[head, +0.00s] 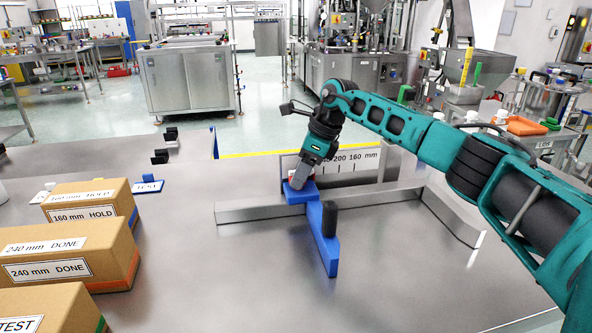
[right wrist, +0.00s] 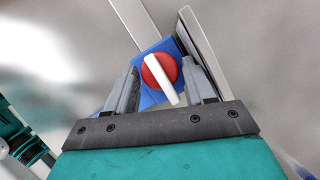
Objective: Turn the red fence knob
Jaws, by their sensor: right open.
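The red fence knob (right wrist: 152,66) is a round red disc with a white bar across it, on a blue mount (right wrist: 147,99). In the right wrist view it lies between the two fingers of my right gripper, which are apart. Whether the fingers touch it I cannot tell. In the head view my right gripper (head: 298,185) points down at the blue fence piece (head: 328,238), over its far end, and hides most of the knob. My left gripper is in neither view.
A grey metal rail (head: 250,212) runs across the table by the blue piece. A plate marked 200 and 160 mm (head: 368,163) stands behind it. Cardboard boxes (head: 107,246) labelled HOLD and DONE stand at the left. The table between boxes and rail is clear.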

